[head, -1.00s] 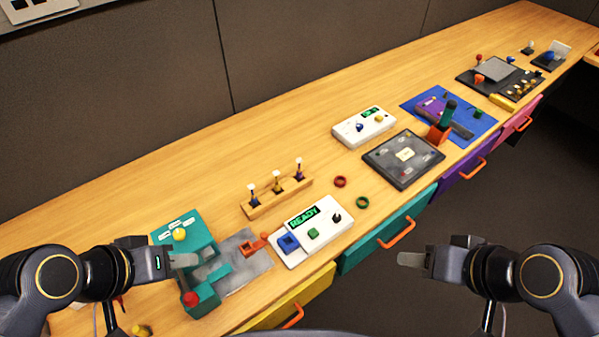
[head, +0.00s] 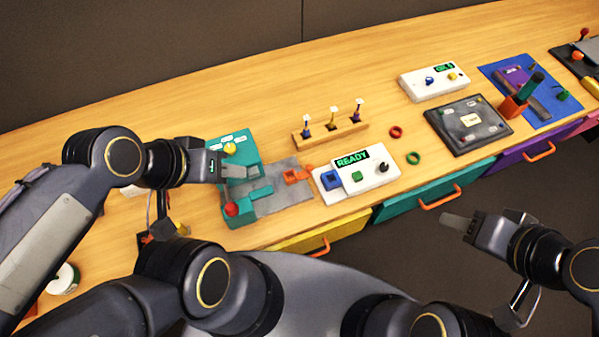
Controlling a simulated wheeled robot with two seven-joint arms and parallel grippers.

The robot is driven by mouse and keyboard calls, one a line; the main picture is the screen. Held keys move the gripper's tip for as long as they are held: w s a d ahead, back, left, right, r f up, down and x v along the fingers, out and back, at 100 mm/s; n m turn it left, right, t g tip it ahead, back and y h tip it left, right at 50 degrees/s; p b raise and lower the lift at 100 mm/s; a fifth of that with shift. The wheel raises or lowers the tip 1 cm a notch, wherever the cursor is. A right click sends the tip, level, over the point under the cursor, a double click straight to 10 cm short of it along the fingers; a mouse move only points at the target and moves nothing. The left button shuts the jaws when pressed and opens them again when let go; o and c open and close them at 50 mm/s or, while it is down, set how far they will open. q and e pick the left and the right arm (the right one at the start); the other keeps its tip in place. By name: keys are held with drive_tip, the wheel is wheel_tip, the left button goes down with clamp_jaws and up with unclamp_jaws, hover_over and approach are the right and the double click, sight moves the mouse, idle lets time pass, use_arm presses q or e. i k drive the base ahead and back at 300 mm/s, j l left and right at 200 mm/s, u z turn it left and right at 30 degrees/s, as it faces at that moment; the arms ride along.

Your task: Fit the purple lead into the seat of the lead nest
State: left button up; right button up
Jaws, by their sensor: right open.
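A wooden rack (head: 318,138) stands on the counter and holds three upright leads with white tops. The right one looks purple (head: 356,115), the middle one yellow (head: 332,120) and the left one dark blue (head: 306,130). I cannot tell for sure which part is the lead nest; a blue square socket (head: 332,181) sits on the white READY panel (head: 375,178). My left gripper (head: 246,172) is over the teal fixture, left of the rack and apart from the leads; its finger gap is not clear. My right gripper (head: 452,222) is open and empty, in front of the counter edge.
The teal fixture (head: 228,148) has a yellow knob, a red knob (head: 232,209) and a grey plate (head: 285,197). A red ring (head: 396,132) and a green ring (head: 413,158) lie right of the rack. A dark tray (head: 468,125) is farther right. The counter behind the rack is clear.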

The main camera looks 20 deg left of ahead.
sight(290, 177)
drive_tip(key=u, duration=0.9)
drive_tip(key=l+u, duration=0.25)
drive_tip(key=u, duration=0.15)
drive_tip(key=l+u, duration=0.4)
drive_tip(key=k+l+u, duration=0.1)
drive_tip(key=u, duration=0.3)
drive_tip(key=k+l+u, duration=0.15)
drive_tip(key=u, duration=0.25)
drive_tip(key=k+l+u, duration=0.35)
drive_tip(key=k+l, duration=0.65)
